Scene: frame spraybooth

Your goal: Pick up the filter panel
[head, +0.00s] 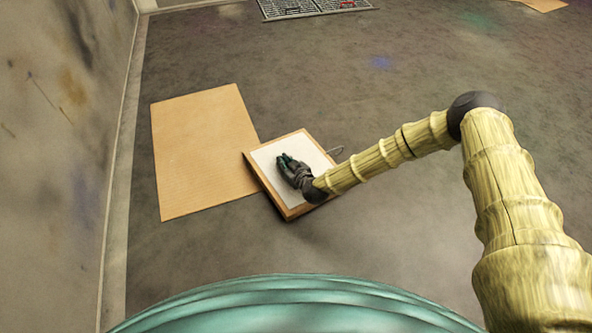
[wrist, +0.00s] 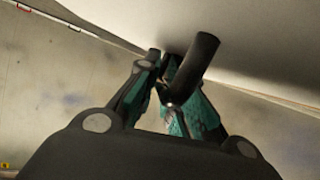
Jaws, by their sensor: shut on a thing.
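The filter panel (head: 318,152) is a square white sheet in a tan frame, in the middle of the head view. It overlaps the corner of a cardboard sheet. Its white face (wrist: 270,45) fills the upper right of the wrist view. My gripper (head: 284,160) is over the white face, with its teal fingers closed. In the wrist view, my gripper (wrist: 172,88) is closed around a short dark bar (wrist: 197,65) at the panel's face, which looks like its handle. The fingers partly hide where the bar meets the panel. I cannot tell whether the panel touches the floor.
A flat cardboard sheet (head: 195,150) lies left of the panel, near the stained wall (head: 55,130). A grey rack-like grid (head: 310,7) lies at the far top. The floor at right is clear.

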